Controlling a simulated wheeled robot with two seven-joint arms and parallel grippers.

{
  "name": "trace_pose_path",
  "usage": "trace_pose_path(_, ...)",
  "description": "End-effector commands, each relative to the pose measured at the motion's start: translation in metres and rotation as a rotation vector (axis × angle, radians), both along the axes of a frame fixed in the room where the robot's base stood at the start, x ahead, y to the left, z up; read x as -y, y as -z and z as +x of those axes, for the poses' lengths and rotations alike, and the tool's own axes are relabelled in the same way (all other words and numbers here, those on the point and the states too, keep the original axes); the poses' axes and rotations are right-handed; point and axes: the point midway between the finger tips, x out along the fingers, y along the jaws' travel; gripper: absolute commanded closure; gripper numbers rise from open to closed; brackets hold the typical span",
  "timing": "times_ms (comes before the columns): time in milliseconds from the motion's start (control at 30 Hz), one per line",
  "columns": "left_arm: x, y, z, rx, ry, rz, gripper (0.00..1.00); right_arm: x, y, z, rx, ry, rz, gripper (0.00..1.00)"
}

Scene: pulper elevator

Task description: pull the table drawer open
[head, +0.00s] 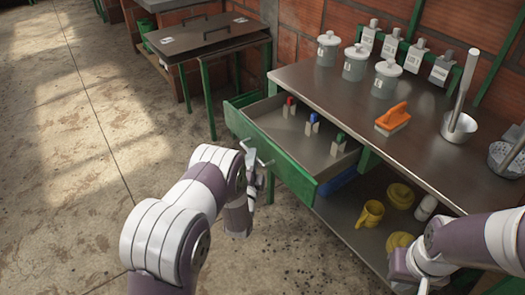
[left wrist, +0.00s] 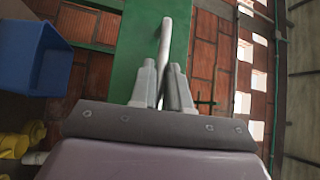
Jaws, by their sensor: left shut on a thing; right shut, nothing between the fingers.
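The table drawer (head: 287,156) has a green front and stands pulled out from under the metal table top. Small blocks with red, blue and green tops are inside it. In the left wrist view, the green drawer front (left wrist: 128,45) carries a pale bar handle (left wrist: 165,38). My left gripper (left wrist: 164,78) is shut on this handle. In the head view, my left gripper (head: 256,158) is at the drawer's front, partly hidden by my arm. My right gripper (head: 402,268) is low at the right, shut and empty, partly cut off by the frame.
The table top (head: 330,95) bears lidded grey pots (head: 355,65), an orange brush (head: 393,117) and a metal cup (head: 458,126). The lower shelf holds yellow dishes (head: 400,195) and a blue bin (left wrist: 42,58). Open concrete floor (head: 80,180) lies to the left.

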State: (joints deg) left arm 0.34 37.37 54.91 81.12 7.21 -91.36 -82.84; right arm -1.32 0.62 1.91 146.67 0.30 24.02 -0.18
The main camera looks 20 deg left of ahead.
Motion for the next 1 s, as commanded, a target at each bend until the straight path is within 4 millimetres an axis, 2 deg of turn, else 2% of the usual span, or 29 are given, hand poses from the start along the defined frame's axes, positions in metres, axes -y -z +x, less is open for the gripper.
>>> trace_pose_path(233, -0.013, 0.000, -0.017, -0.002, -0.001, -0.001, 1.00, 0.000, -0.007, 0.000, 0.000, 0.000, 0.000, 1.00)
trace_pose_path(667, -0.015, 0.001, -0.020, -0.002, 0.001, 0.000, 1.00, 0.000, -0.007, 0.000, 0.000, 0.000, 0.000, 1.00)
trace_pose_path(700, -0.015, 0.001, -0.020, -0.002, 0.001, 0.000, 0.81, 0.000, -0.007, 0.000, 0.000, 0.000, 0.000, 1.00)
trace_pose_path(767, -0.015, 0.001, -0.020, -0.002, 0.001, 0.000, 0.62, 0.000, -0.007, 0.000, 0.000, 0.000, 0.000, 1.00)
trace_pose_path(1000, -0.015, 0.001, -0.020, -0.001, 0.000, 0.000, 0.62, 0.000, -0.007, 0.000, 0.000, 0.000, 0.000, 1.00)
